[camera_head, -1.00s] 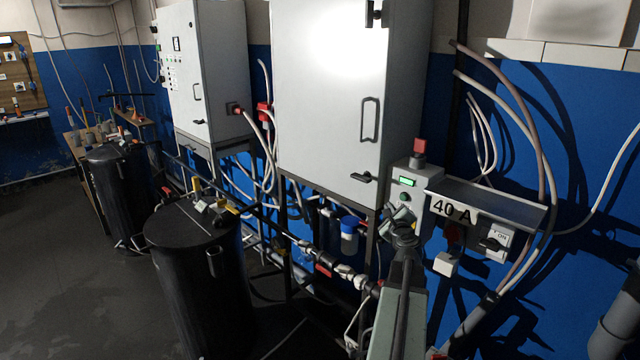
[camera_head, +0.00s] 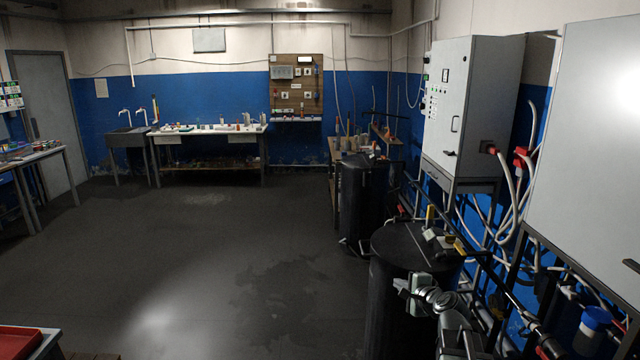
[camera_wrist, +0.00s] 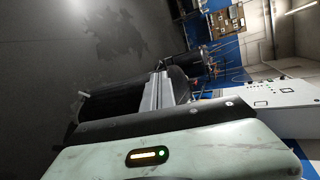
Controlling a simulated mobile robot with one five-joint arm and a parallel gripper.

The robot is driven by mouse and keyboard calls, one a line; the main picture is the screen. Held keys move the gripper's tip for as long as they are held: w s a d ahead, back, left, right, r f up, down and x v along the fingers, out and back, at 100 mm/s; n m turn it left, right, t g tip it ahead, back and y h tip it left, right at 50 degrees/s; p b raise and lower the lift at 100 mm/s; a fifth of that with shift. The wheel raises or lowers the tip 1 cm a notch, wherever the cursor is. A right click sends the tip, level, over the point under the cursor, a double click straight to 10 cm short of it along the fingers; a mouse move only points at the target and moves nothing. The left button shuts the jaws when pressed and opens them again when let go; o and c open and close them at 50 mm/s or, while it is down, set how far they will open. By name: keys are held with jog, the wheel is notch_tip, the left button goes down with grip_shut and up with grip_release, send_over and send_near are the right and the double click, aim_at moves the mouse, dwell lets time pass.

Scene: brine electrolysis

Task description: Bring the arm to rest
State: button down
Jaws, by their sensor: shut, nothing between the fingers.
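My gripper (camera_head: 400,284) shows at the lower right of the head view, at the end of my raised, folded arm. It appears small and partly turned away, in front of the nearer black barrel (camera_head: 395,315). In the wrist view, the grey fingers of my gripper (camera_wrist: 158,82) lie together beyond the pale green housing. They are shut and hold nothing. The barrel shows dark behind the fingers in that view.
The grey cabinet (camera_head: 470,105) and a large cabinet (camera_head: 595,150) stand along the right wall, with pipes and hoses below. A second black barrel (camera_head: 362,205) stands farther back. A workbench (camera_head: 205,131) lines the far wall. The floor (camera_head: 210,260) at left is open.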

jog(key=s+a+f+n+g+y, duration=0.1)
jog(key=s+a+f+n+g, duration=0.3)
jog(key=a, duration=0.5)
jog(key=s+a+f+n+g, duration=0.3)
jog(key=s+a+f+n, duration=0.25)
jog(key=a, duration=0.25)
jog(key=s+d+f+n+g+h, duration=0.2)
jog(key=s+d+n+g, duration=0.1)
jog(key=s, duration=0.3)
jog(key=s+d+f+n+g+h, duration=0.2)
jog(key=s+d+f+n+g, duration=0.1)
jog(key=s+n, duration=0.2)
jog(key=shift+s+d, duration=0.35)
jog(key=shift+s, duration=0.7)
jog(key=shift+f, duration=0.1)
